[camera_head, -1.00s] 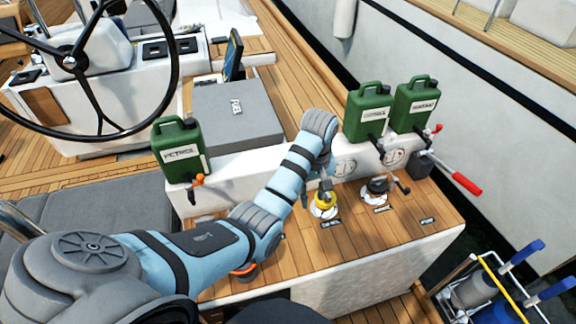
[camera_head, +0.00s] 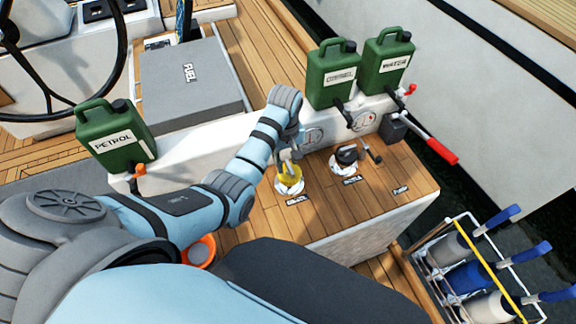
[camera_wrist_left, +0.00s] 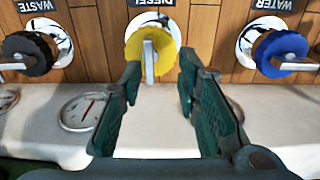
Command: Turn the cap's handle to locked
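The yellow cap (camera_head: 289,182) sits in a round white and metal deck plate on the wooden top. In the left wrist view the yellow cap (camera_wrist_left: 160,42) is by the DIESEL label, and its grey handle (camera_wrist_left: 150,64) points toward the bottom of that picture. My left gripper (camera_head: 288,158) is right over the cap in the head view. The handle lies just beyond the tips, nearer the left finger; contact cannot be told. My right gripper is out of view.
A black cap (camera_wrist_left: 28,55) by WASTE and a blue cap (camera_wrist_left: 280,50) by WATER flank the yellow one. Green cans marked PETROL (camera_head: 115,142), DIESEL (camera_head: 332,78) and WATER (camera_head: 388,62) stand along the white ledge. A red-handled lever (camera_head: 440,150) sticks out at right.

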